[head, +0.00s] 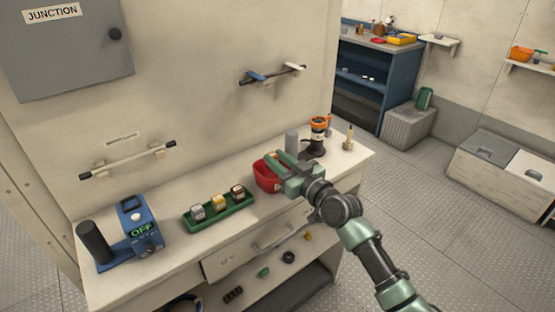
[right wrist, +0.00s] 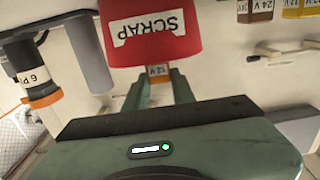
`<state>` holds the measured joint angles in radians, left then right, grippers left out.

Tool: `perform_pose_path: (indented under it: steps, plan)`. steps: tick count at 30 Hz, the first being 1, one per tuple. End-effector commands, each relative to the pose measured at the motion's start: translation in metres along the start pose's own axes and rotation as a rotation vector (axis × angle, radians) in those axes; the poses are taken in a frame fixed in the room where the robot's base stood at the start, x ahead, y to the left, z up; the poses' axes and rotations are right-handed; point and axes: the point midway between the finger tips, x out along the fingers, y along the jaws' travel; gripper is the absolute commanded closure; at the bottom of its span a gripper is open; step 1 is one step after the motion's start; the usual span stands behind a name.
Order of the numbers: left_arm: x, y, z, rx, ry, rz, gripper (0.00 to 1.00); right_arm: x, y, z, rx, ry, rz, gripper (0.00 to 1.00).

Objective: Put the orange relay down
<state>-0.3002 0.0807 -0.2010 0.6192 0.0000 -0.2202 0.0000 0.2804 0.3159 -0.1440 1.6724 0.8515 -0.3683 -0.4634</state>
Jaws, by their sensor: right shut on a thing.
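My right gripper (head: 279,160) is over the counter at the red bin in the head view. In the right wrist view its fingers (right wrist: 159,90) are shut on the orange relay (right wrist: 158,74), a small block with a white "12 V" label. The relay is hidden in the head view. The red bin (head: 264,177), marked SCRAP in the right wrist view (right wrist: 150,38), is close by the fingertips; I cannot tell whether the relay touches it. A green tray (head: 221,222) to the left holds a grey, a yellow and a brown relay. My left gripper is not in view.
A blue device (head: 137,222) reading OFF and a black cylinder (head: 95,243) stand at the counter's left. A grey cylinder (head: 292,141) and a black-and-orange item (head: 318,137) stand behind the gripper. Bare counter (head: 170,215) shows between device and tray.

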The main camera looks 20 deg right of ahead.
Motion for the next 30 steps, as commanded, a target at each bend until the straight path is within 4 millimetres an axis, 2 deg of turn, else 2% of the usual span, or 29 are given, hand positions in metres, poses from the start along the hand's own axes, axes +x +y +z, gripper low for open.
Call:
perform_pose_path:
  steps: [7,8,9,10,20,25,27,30]
  plan:
    - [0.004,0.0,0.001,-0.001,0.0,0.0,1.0,0.0,0.0,0.004,-0.001,0.001,0.0,1.0]
    - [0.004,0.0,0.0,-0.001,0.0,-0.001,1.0,0.0,0.0,0.004,-0.001,0.0,0.0,0.7]
    - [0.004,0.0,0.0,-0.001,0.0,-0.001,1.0,0.0,0.0,0.004,-0.001,0.0,0.0,0.59]
    - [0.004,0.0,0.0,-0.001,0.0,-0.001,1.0,0.0,0.0,0.004,-0.001,0.0,0.0,0.54]
    - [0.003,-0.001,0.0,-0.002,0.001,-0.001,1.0,0.0,0.0,0.003,0.0,0.0,0.0,0.54]
    - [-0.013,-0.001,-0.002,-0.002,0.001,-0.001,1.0,0.0,0.0,-0.014,0.002,0.001,0.0,0.54]
    - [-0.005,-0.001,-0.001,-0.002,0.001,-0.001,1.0,-0.015,0.001,-0.005,-0.001,-0.003,0.0,0.54]
    - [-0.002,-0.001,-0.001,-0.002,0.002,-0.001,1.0,-0.039,0.0,-0.004,-0.003,-0.003,0.0,0.54]
